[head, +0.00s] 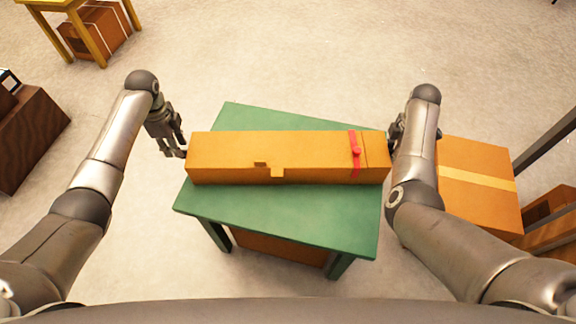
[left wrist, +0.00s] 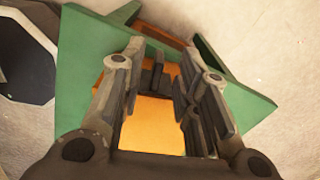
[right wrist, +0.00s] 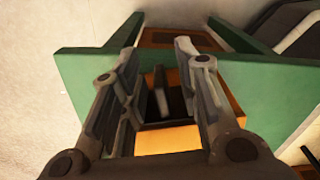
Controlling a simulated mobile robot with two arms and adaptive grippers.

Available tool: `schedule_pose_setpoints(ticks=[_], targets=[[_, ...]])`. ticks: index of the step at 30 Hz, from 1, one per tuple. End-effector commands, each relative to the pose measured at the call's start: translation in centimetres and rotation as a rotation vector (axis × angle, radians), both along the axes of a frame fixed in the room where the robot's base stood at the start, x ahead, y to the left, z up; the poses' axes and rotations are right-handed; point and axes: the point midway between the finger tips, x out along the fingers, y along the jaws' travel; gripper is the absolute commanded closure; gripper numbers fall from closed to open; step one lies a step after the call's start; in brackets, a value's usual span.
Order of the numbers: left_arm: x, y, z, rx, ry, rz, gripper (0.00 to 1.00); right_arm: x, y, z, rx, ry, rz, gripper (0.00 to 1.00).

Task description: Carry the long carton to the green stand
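The long carton (head: 270,150) is an orange-brown box with a red band near its right end. It lies flat across the green stand (head: 300,208), both ends reaching to or past the tabletop's edges. My left gripper (head: 178,152) is at the carton's left end, its fingers spread. In the left wrist view, the carton (left wrist: 152,130) shows between those fingers. My right gripper (head: 395,130) is at the right end, partly hidden by its arm. In the right wrist view its fingers are spread with the carton (right wrist: 168,142) between and beyond. Neither gripper visibly clamps it.
A taped cardboard box (head: 475,200) stands right of the stand, close to my right arm. A dark wooden box (head: 30,135) is at the far left. A yellow table (head: 75,5) with a brown box under it stands at the top left. The floor behind the stand is clear.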

Motion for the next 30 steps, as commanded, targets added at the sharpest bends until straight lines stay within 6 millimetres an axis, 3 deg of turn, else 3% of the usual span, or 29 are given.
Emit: schedule_pose_setpoints(ticks=[3,9,17,22,30], targets=[[0.1,0.1,2.8,0.000,-0.004,-0.001,0.70,0.0,0.0,0.0,0.000,0.000,0.000,0.70],[0.1,0.0,5.9,0.000,-0.002,-0.001,0.70,0.0,0.0,0.0,0.000,0.000,0.000,0.70],[0.0,0.0,7.0,0.000,0.001,0.000,0.70,0.1,-0.1,0.8,-0.001,-0.002,-0.001,0.70],[0.0,0.0,7.0,0.000,0.001,0.000,0.70,0.1,0.0,3.3,-0.001,-0.004,-0.001,0.70],[0.0,0.0,6.9,0.000,0.001,-0.001,0.70,0.1,-0.1,9.1,-0.002,-0.003,-0.001,0.70]])
